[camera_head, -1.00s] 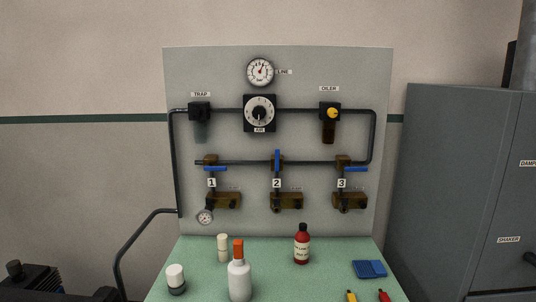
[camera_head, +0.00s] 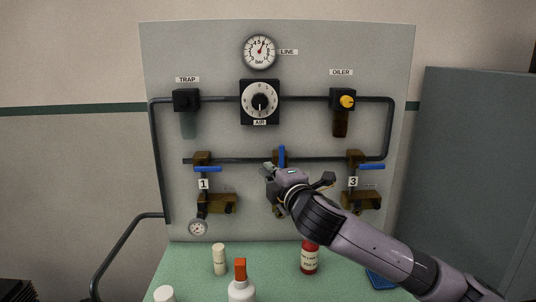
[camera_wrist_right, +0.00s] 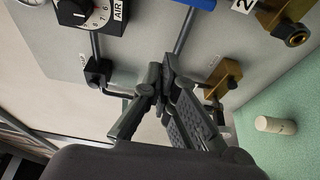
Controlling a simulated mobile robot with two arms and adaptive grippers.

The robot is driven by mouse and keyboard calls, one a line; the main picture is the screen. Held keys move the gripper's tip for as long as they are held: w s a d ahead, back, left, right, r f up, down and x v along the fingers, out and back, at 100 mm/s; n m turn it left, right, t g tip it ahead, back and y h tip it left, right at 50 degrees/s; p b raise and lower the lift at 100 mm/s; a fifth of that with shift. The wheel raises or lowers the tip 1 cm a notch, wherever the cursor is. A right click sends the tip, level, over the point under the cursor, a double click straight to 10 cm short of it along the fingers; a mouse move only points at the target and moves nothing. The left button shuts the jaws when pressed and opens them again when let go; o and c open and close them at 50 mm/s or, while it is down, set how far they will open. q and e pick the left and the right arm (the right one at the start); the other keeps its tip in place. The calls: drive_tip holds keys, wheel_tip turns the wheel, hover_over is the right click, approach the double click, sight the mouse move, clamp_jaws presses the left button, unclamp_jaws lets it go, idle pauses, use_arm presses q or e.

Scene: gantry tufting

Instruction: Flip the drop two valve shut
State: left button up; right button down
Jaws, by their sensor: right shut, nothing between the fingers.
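The drop two valve has a blue lever handle (camera_head: 282,155) that stands upright, in line with the panel. Its label and most of its brass body are hidden behind my right gripper (camera_head: 269,170). That gripper is shut and empty, with its tips just below and left of the lever in the head view; I cannot tell whether they touch. In the right wrist view the shut fingers (camera_wrist_right: 160,78) point at the panel, the number 2 label (camera_wrist_right: 244,4) is at the top edge, and part of a blue lever (camera_wrist_right: 198,4) shows beside it. My left gripper is out of view.
The drop one lever (camera_head: 207,169) and drop three lever (camera_head: 372,167) lie level on either side. Above are the air dial (camera_head: 260,102), trap (camera_head: 187,101) and oiler (camera_head: 343,101). Bottles, including a red one (camera_head: 309,259), stand on the green bench (camera_head: 190,262).

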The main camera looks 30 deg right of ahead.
sight(281, 156)
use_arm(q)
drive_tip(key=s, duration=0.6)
use_arm(e)
drive_tip(key=p+x, duration=0.4)
drive_tip(key=x, duration=0.6)
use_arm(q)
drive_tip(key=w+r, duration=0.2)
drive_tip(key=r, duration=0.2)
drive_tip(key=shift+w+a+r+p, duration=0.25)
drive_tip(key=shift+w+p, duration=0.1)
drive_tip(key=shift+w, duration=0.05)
use_arm(e)
drive_tip(key=s+d, duration=0.2)
drive_tip(key=d, duration=0.1)
drive_tip(key=shift+s+d, duration=0.15)
drive_tip(key=shift+s, duration=0.05)
use_arm(q)
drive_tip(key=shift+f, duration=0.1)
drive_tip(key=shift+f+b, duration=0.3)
drive_tip(key=shift+b, duration=0.05)
use_arm(e)
drive_tip(key=shift+s+d+m, duration=0.1)
drive_tip(key=shift+m, duration=0.2)
